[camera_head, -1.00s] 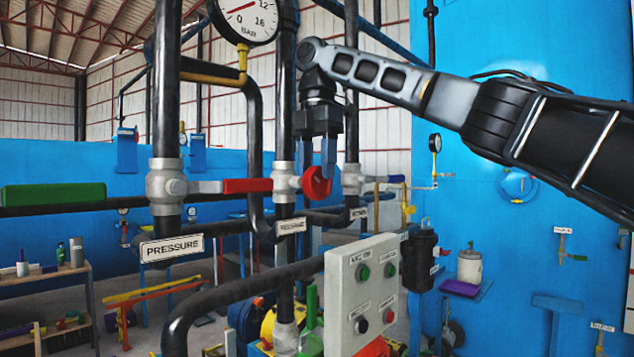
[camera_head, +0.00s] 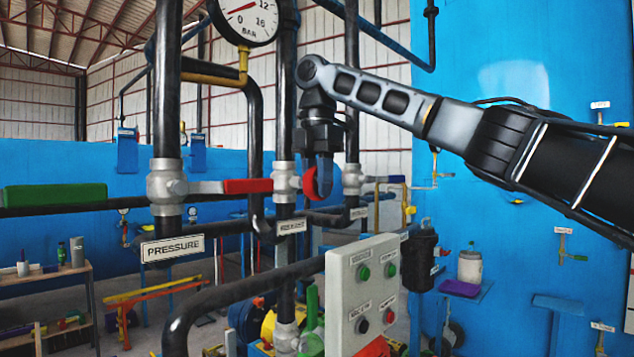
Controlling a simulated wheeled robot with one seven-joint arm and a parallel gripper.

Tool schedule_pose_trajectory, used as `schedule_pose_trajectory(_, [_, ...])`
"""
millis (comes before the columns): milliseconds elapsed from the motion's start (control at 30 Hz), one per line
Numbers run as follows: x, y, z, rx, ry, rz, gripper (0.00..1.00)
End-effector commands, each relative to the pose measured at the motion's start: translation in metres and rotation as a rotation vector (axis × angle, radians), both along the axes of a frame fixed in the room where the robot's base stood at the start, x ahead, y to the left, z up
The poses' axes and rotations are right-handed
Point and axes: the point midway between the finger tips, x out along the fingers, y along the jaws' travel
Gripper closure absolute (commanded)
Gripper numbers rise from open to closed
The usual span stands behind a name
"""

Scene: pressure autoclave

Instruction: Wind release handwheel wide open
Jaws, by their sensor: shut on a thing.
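The red handwheel (camera_head: 309,184) sits on the right side of a pale valve body (camera_head: 286,183) on a black vertical pipe, seen nearly edge-on. My gripper (camera_head: 324,178) points down from the end of my arm and is shut on the handwheel. Its fingers overlap in this view and hide the wheel's right part. A small label plate (camera_head: 291,226) hangs below the valve, its text too blurred to read. How far the wheel is turned cannot be told.
A red lever (camera_head: 247,186) on the left valve (camera_head: 166,187) reaches close to the handwheel's valve. A pressure gauge (camera_head: 245,15) is above. A grey control box (camera_head: 363,290) with several buttons stands below. More pipes run behind my gripper.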

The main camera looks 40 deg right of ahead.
Motion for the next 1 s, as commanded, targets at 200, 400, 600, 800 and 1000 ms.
schedule_pose_trajectory(200, [0.0001, 0.0001, 0.0002, 0.0, 0.0, 0.0, 1.0])
schedule_pose_trajectory(400, [0.0001, 0.0004, 0.0004, -0.022, -0.002, 0.001, 1.0])
schedule_pose_trajectory(600, [0.0001, 0.0011, 0.0001, -0.108, -0.005, 0.002, 1.0])
schedule_pose_trajectory(800, [0.0, 0.002, 0.0, -0.262, -0.011, 0.003, 1.0])
schedule_pose_trajectory(1000, [0.0001, 0.0028, -0.0009, -0.439, -0.016, 0.003, 1.0])
